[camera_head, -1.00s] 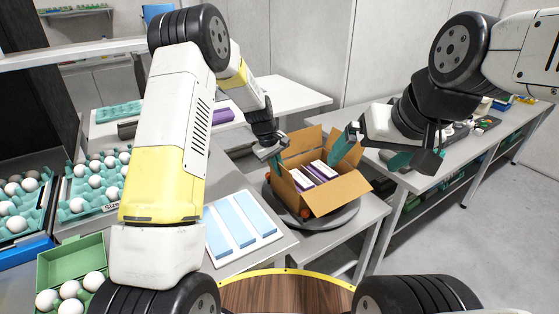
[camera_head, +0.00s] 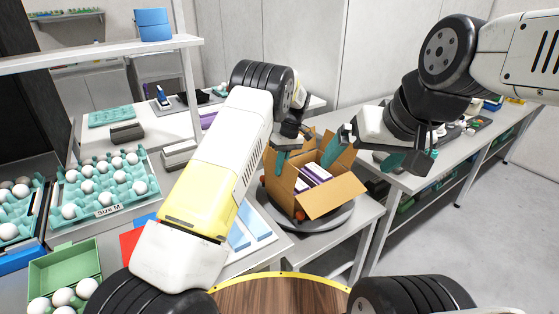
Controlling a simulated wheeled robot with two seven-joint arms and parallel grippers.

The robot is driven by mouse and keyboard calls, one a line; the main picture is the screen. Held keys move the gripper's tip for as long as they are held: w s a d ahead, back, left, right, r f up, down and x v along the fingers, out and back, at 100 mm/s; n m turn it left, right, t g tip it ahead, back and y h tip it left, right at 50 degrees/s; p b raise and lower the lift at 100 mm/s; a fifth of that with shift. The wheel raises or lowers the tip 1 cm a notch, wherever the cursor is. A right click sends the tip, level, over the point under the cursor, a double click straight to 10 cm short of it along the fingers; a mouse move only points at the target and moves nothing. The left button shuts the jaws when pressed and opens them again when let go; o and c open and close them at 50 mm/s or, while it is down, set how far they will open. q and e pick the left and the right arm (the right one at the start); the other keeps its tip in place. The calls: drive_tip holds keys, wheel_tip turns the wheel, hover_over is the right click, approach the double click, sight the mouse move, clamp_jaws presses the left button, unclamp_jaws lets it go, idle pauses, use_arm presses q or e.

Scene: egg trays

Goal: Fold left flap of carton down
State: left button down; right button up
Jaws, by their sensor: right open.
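The open brown carton (camera_head: 285,197) sits on a round grey turntable (camera_head: 330,222), with purple-and-white boxes (camera_head: 315,174) inside. Its front flap (camera_head: 336,197) spreads outward, and another flap (camera_head: 346,163) stands up at the right. My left gripper (camera_head: 284,148) is at the carton's back left corner, with a teal finger pointing down by the left wall. Its other finger is not clear, and I cannot tell whether it touches the carton. The left flap is not clearly visible there. My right gripper (camera_head: 366,155) is open, with one teal finger by the right flap and the other outside, apart from the carton.
Egg trays (camera_head: 104,190) and a green box (camera_head: 62,268) with white eggs stand on the left table. Light blue strips (camera_head: 250,229) lie left of the turntable. A grey bench (camera_head: 420,160) runs behind my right gripper. The floor at the right is clear.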

idle(0.4)
use_arm(q)
drive_tip(key=c, duration=1.6)
unclamp_jaws()
drive_tip(key=shift+c, duration=0.2)
drive_tip(key=v, duration=0.8)
